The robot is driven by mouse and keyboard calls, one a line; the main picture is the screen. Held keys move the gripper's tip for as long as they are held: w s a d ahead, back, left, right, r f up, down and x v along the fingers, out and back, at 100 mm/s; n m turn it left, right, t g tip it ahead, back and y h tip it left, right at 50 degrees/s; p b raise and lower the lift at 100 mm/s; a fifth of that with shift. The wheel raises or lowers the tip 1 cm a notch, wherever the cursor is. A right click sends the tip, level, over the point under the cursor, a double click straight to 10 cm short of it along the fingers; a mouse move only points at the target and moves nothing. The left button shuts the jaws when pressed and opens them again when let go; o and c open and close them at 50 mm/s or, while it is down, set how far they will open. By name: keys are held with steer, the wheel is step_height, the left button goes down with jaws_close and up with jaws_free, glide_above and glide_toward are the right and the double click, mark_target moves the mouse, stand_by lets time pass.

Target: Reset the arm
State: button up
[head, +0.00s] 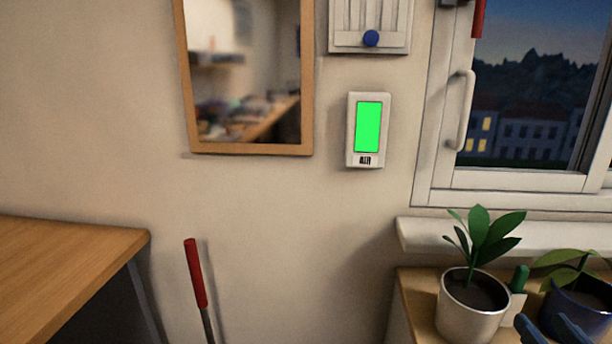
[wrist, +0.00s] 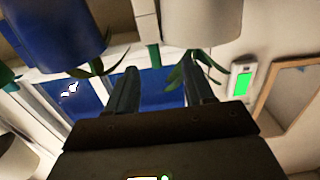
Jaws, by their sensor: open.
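My gripper (head: 550,331) shows only as two dark blue fingertips at the bottom right edge of the head view, in front of the potted plants. In the wrist view my gripper (wrist: 161,72) has its two dark fingers spread apart with nothing between them. The wrist view is turned upside down, with the plant pots at its top. The rest of my arm is out of the head view.
A white pot with a plant (head: 473,305) and a blue pot (head: 580,310) stand on a wooden surface below the window (head: 540,100). A white box with a green screen (head: 368,128) hangs beside a wood-framed mirror (head: 245,149). A wooden tabletop (head: 60,265) is at left.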

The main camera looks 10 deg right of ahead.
steer(key=s+a+f+n+g+y, duration=0.1)
steer(key=s+a+f, duration=0.2)
steer(key=s+a, duration=0.3)
steer(key=s+a+f+n+y, duration=0.1)
steer(key=s+a+f, duration=0.25)
steer(key=s, duration=0.35)
steer(key=s+a+r+y, duration=0.1)
steer(key=s+a, duration=0.3)
steer(key=s, duration=0.3)
steer(key=s+a+r+g+y, duration=0.1)
steer(key=s+a+r, duration=0.1)
steer(key=s+a, duration=0.3)
steer(key=s, duration=0.2)
steer(key=shift+s+a+n+y, duration=0.3)
steer(key=shift+s+n, duration=0.1)
